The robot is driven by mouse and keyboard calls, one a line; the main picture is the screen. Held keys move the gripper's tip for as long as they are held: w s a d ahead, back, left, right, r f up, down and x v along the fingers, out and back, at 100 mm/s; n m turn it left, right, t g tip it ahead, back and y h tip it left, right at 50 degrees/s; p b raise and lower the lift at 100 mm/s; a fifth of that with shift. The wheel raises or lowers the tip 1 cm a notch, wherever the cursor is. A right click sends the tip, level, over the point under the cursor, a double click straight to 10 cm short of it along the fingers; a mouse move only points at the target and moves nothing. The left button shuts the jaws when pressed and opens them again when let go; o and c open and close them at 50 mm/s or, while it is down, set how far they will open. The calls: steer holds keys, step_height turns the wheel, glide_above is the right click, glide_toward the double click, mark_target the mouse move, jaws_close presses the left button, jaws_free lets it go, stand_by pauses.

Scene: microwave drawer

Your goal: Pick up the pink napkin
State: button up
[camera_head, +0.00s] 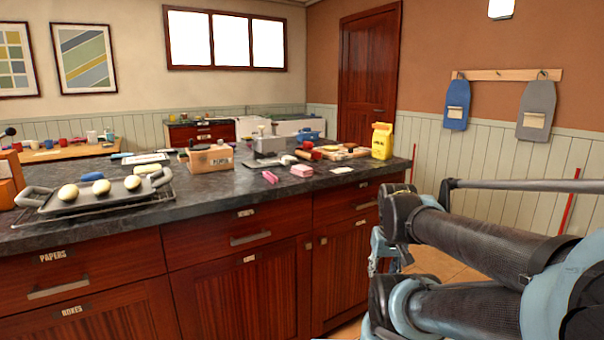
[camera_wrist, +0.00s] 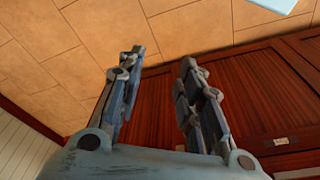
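A small pink folded block (camera_head: 302,170), which looks like the napkin, lies on the dark countertop near its front edge. A smaller, brighter pink item (camera_head: 270,177) lies just left of it; I cannot tell what it is. My gripper (camera_wrist: 163,57) is open and empty in the wrist view, its two fingers apart in front of the red-brown cabinet fronts and tiled floor. In the head view my arm is right of the counter and largely hides the gripper. No pink thing shows in the wrist view.
The dark counter (camera_head: 215,190) holds a tray (camera_head: 110,201) with pale rounded items at left, a cardboard box (camera_head: 211,159), and a yellow container (camera_head: 381,141) at the right end. A white card (camera_head: 341,170) lies right of the pink block. Drawers with handles face the front.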

mark_target(302, 167)
steer(key=shift+o, duration=0.3)
